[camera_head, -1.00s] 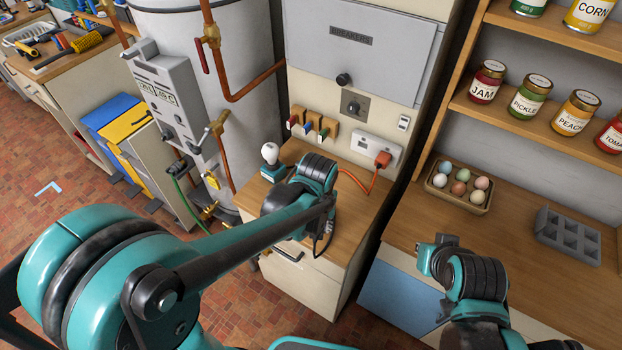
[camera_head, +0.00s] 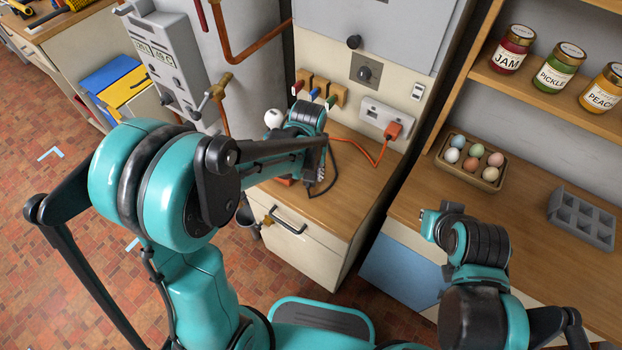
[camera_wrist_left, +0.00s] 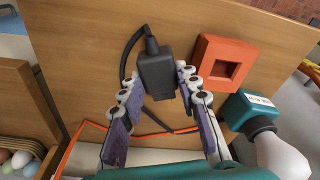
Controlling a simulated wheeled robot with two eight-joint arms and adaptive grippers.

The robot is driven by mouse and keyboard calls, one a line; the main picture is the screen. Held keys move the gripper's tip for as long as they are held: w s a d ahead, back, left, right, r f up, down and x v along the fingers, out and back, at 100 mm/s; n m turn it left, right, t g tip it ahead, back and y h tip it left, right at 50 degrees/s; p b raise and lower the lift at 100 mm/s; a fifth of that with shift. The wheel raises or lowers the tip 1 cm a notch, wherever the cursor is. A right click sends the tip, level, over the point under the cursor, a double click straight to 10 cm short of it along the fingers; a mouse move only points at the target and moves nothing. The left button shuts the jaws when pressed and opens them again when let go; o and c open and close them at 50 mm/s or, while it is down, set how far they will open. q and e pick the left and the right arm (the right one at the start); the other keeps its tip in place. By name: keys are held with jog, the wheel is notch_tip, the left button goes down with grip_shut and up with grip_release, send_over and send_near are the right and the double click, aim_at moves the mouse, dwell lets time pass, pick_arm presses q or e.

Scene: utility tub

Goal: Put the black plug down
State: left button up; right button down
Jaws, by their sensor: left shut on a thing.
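The black plug (camera_wrist_left: 156,75) is between the fingers of my left gripper (camera_wrist_left: 158,88) in the left wrist view, which is shut on it. Its black cord bends away behind it. The plug is over the wooden counter (camera_wrist_left: 80,60); I cannot tell whether it touches the wood. In the head view my left wrist hides the plug, and only the black cord (camera_head: 333,172) shows on the counter. My right arm's wrist (camera_head: 470,240) is at the right, in front of the other counter, with its fingers hidden.
A red-orange square block (camera_wrist_left: 236,46) lies right of the plug, with a teal-based bulb (camera_wrist_left: 252,112) close by. An orange plug (camera_head: 393,130) sits in the wall socket, its cord crossing the counter. An egg carton (camera_head: 488,171) and grey tray (camera_head: 585,222) stand on the right counter.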

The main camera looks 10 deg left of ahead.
aim_at(311, 173)
pick_arm(q)
notch_tip(311, 173, down, 4)
jog(key=shift+r+b, duration=0.25)
jog(key=shift+b, duration=0.35)
jog(key=shift+r, duration=0.1)
jog(key=shift+f, duration=0.2)
jog(key=o, duration=1.1)
jog(key=shift+o, duration=0.2)
jog(key=shift+r, duration=0.1)
jog(key=shift+r, duration=0.1)
